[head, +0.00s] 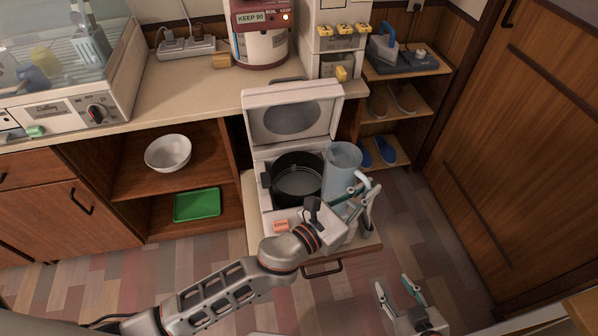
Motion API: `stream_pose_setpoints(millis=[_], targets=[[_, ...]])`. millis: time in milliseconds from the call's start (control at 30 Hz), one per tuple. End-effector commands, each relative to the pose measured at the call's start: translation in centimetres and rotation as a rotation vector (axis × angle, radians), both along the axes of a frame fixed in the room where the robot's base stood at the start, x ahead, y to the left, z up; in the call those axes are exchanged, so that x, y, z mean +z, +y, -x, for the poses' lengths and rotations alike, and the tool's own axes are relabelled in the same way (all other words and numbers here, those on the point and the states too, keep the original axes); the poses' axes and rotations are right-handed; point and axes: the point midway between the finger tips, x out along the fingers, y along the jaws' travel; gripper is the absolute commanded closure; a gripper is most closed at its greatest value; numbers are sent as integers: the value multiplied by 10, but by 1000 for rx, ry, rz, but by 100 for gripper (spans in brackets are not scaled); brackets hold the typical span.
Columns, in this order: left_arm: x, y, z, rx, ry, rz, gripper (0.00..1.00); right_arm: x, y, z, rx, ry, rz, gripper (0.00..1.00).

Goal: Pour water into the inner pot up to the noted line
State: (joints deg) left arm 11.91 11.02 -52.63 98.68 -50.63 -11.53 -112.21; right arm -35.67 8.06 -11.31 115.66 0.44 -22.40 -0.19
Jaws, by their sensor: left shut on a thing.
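The inner pot (284,191) is dark and round and sits inside a white rice cooker (263,155) whose lid (290,116) stands open. I cannot tell how much water is in the pot, and the noted line is too small to read. A translucent pale-blue pitcher (340,165) is just right of the pot and looks roughly upright. My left gripper (364,188) is shut on the pitcher at its handle side. My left arm hides the lower front of the cooker. My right gripper (396,286) is open and empty, low at the right above the floor.
The cooker stands on a pulled-out shelf (252,240). A white bowl (168,152) and a green tray (197,205) are on shelves to the left. A red-topped water boiler (262,45) stands on the counter behind. Slippers (386,150) are on the right rack. The floor at right is clear.

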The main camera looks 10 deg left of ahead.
Motion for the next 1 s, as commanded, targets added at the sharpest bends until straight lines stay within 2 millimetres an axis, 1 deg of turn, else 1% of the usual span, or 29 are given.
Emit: stream_pose_setpoints(millis=[133, 233, 733, 833, 1000], targets=[[8, 0, -1, 0, -7, 1, 100, 4, 1, 2, 2, 1, -2, 60], [15, 0, -1, 0, -9, 2, 100, 11, 2, 1, 3, -3, -3, 60], [51, 0, -1, 0, -7, 1, 100, 59, 2, -13, 2, -45, -3, 60], [54, 0, -1, 0, -6, 1, 100, 66, 2, -16, 2, -53, -2, 60], [52, 0, 0, 0, -3, 1, 100, 68, 1, -21, 2, -62, -2, 60]])
